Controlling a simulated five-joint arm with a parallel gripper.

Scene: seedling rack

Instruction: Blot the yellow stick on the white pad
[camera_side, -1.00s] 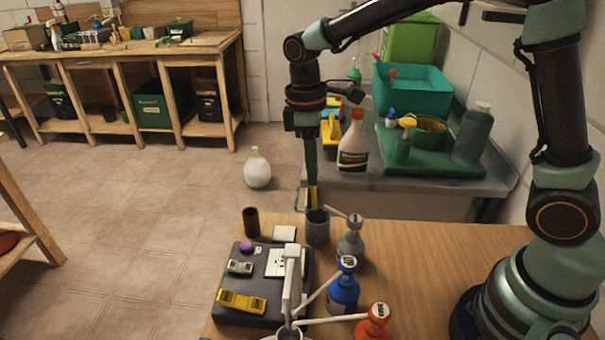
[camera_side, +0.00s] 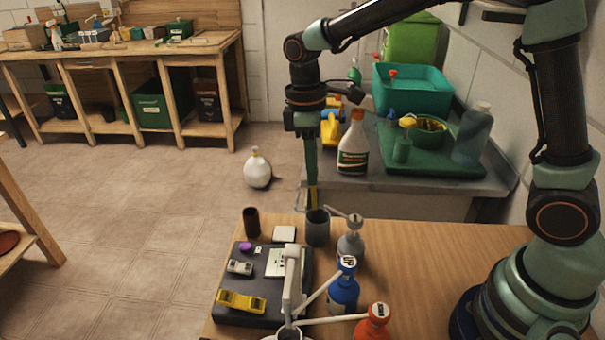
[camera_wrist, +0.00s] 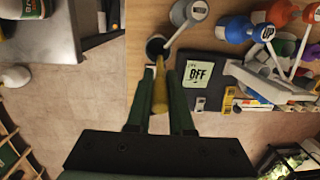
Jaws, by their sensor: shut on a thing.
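My gripper (camera_side: 312,185) points straight down and is shut on the yellow stick (camera_side: 314,198). The stick hangs from the fingertips, and it also shows between the fingers in the wrist view (camera_wrist: 160,96). Its lower end meets the rim of the grey cup (camera_side: 317,230); I cannot tell how far it reaches inside. The white pad (camera_side: 284,233) lies flat on the table just left of that cup, apart from the stick. In the wrist view the cup's dark mouth (camera_wrist: 155,46) is just beyond the stick's end.
A dark brown cup (camera_side: 251,222) stands left of the pad. A black tray (camera_side: 231,289) with small items lies in front. Grey (camera_side: 350,247), blue (camera_side: 343,292) and red (camera_side: 373,324) bottles with long spouts stand to the right. The right part of the table is clear.

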